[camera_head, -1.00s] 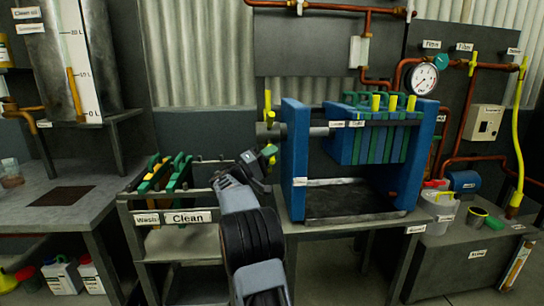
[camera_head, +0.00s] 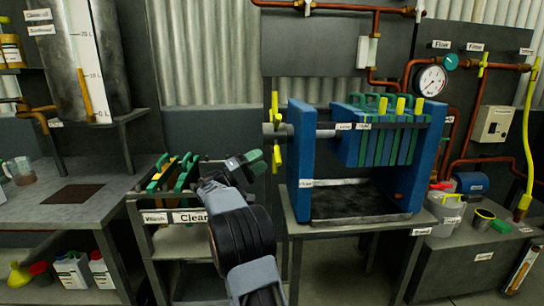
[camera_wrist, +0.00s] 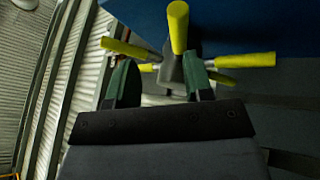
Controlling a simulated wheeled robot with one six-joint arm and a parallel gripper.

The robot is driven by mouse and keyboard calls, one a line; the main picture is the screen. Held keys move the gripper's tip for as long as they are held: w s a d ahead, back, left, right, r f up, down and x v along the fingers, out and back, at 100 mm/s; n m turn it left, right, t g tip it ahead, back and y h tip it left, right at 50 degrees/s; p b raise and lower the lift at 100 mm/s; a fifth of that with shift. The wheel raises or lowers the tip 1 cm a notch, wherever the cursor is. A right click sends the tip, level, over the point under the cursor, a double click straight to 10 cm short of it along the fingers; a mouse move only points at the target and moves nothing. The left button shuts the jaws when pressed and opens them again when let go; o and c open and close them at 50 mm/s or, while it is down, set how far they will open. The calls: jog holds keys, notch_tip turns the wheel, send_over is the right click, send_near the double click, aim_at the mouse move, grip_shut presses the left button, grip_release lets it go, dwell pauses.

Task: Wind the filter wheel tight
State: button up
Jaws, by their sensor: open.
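The filter wheel (camera_head: 276,129) is a spoked wheel with yellow handles, on the left end of the blue filter press (camera_head: 299,150). My gripper (camera_head: 263,162) is open, just left of the wheel's lower handle in the head view. In the wrist view its green fingers (camera_wrist: 161,82) stand apart in front of the wheel. Part of a yellow handle shows beyond the gap; I cannot tell whether a finger touches it. The right finger hides part of the wheel.
Blue and green plates (camera_head: 385,140) hang in the press. A pressure gauge (camera_head: 432,80) and copper pipes are at the right.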

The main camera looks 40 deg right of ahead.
jog(key=shift+w+a+p, duration=0.15)
jog(key=shift+w+a, duration=0.2)
jog(key=shift+a, duration=0.55)
jog(key=shift+w+a+p, duration=0.2)
jog(key=shift+w+a, duration=0.1)
jog(key=shift+a, duration=0.65)
jog(key=shift+w+a+p, duration=0.15)
jog(key=shift+w+a, duration=0.2)
jog(key=shift+a, duration=0.55)
jog(key=shift+c, duration=0.4)
